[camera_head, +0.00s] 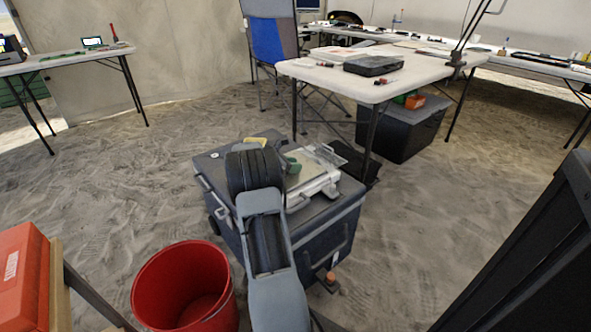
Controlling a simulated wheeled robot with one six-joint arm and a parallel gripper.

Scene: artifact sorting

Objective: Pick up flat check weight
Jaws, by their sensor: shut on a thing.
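My arm rises from the bottom of the picture, in front of a grey case (330,218). My gripper does not show; the arm's own thick links cover the area where it may be. I cannot make out a flat check weight. On the case lid stands a light, flat-topped device that looks like a scale (318,172). A green lump (293,165) sits at its left edge, partly behind the arm. A yellow piece (256,140) lies behind the arm. A small orange-brown piece (330,278) shows low beside the arm, too small to identify.
A red bucket (186,290) stands left of the arm, with an orange-red box (20,270) further left. A white table (330,72) stands behind the case, with a black bin (395,130) below it. A dark panel (540,260) fills the lower right. Sand is open between.

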